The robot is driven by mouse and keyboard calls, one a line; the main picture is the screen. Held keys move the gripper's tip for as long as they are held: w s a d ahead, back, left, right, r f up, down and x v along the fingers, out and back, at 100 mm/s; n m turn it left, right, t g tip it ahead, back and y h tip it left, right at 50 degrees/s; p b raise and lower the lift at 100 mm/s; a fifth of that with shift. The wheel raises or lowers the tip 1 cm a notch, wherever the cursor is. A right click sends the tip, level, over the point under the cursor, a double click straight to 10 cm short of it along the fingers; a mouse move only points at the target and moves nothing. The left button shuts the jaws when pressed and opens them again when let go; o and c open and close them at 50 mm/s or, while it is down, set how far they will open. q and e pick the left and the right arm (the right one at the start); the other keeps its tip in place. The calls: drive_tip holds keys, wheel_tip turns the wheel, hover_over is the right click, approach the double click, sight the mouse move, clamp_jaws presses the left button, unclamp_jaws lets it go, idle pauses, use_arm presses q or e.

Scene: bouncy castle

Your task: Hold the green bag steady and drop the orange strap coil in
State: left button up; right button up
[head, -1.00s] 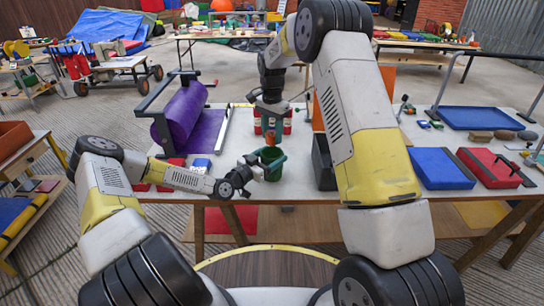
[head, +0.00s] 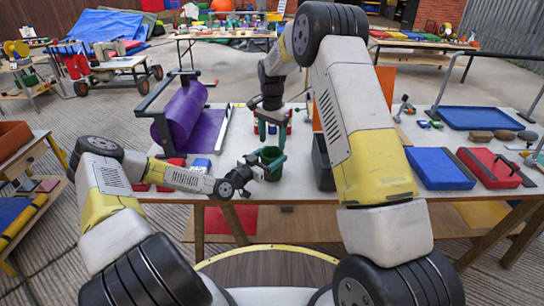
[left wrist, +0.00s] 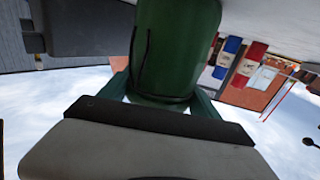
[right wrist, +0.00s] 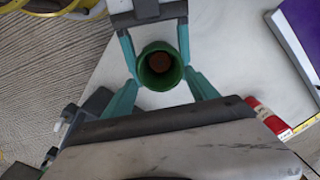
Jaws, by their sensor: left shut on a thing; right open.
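The green bag (head: 270,172) stands upright at the front edge of the table. My left gripper (head: 262,166) is shut on it from the left; in the left wrist view the bag (left wrist: 175,45) fills the space between the teal fingers. The right wrist view looks down into the bag's round mouth (right wrist: 145,78). A brown-orange disc, seemingly the orange strap coil (right wrist: 159,62), lies inside it. My right gripper (head: 271,132) is open and empty above the bag. In its own view its teal fingers (right wrist: 160,92) stand apart on either side of the bag's mouth.
A purple roll (head: 181,112) on a frame stands left on the table. Red and blue rolled straps lie near the bag. A dark box and upright orange panel stand right of it. Farther right are a blue case (head: 440,168), a red case (head: 492,167) and a blue tray (head: 480,118).

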wheel_tip(320, 180, up, 12)
idle(0.6)
use_arm(q)
drive_tip(key=o, duration=1.8)
drive_tip(key=shift+a, duration=0.1)
